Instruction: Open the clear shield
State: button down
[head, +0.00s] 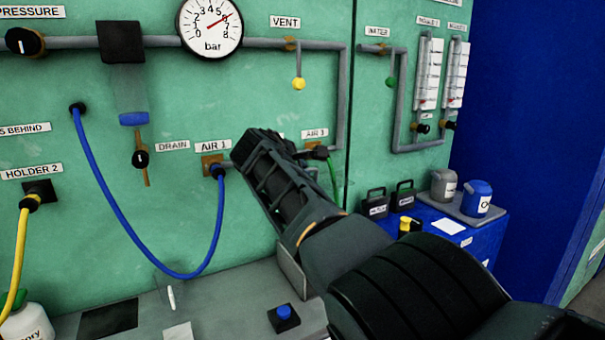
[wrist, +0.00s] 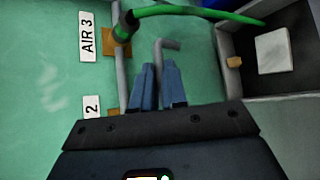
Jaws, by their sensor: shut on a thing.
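I cannot clearly make out the clear shield. A small see-through piece (head: 170,285) stands above the grey bench at the lower left in the head view; I cannot tell if it is the shield. In the wrist view, the two blue-grey fingers of my gripper (wrist: 158,75) are close together on a thin grey bent rod (wrist: 168,44), whose end sticks out past the fingertips. What the rod belongs to is hidden. In the head view, my gripper is in front of the green panel near the AIR labels, and its fingertips cannot be made out.
A green hose (wrist: 190,12) crosses above the fingertips. A grey-walled box (wrist: 234,92) with a white square inside is at the right. A blue hose (head: 115,220) loops left of my arm. A blue button (head: 284,312) sits on the bench, with jars (head: 477,196) at the right.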

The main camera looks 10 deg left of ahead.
jog(key=shift+w+a+r, duration=0.2)
jog(key=shift+w, duration=0.05)
dwell(0.3)
jog(key=c, duration=1.2)
grip_release()
jog(key=shift+f, duration=0.1)
jog(key=shift+v, duration=3.9)
